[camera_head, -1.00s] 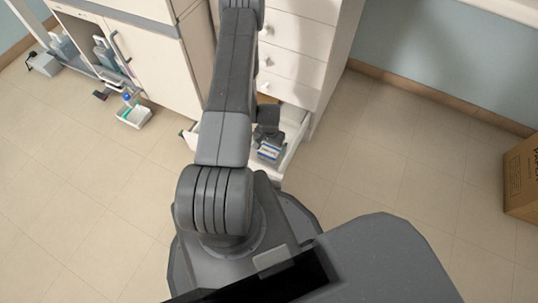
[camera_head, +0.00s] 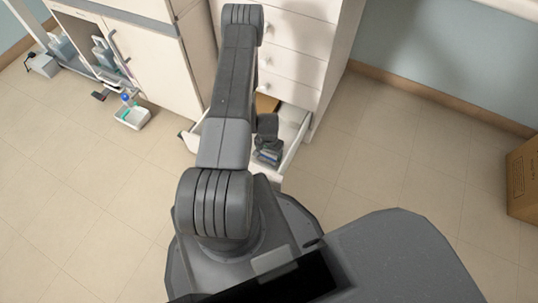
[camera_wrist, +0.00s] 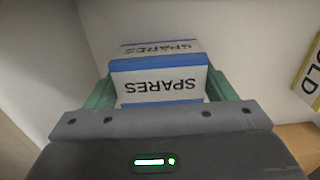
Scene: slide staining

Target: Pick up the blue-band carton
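A yellow-edged item marked with letters ending in OLD (camera_wrist: 309,75) lies to the right in the wrist view. A brown item (camera_head: 266,104) lies at the drawer's back. The drawer walls stand close around. A cardboard box (camera_head: 523,180) stands far right; the floor between is clear.

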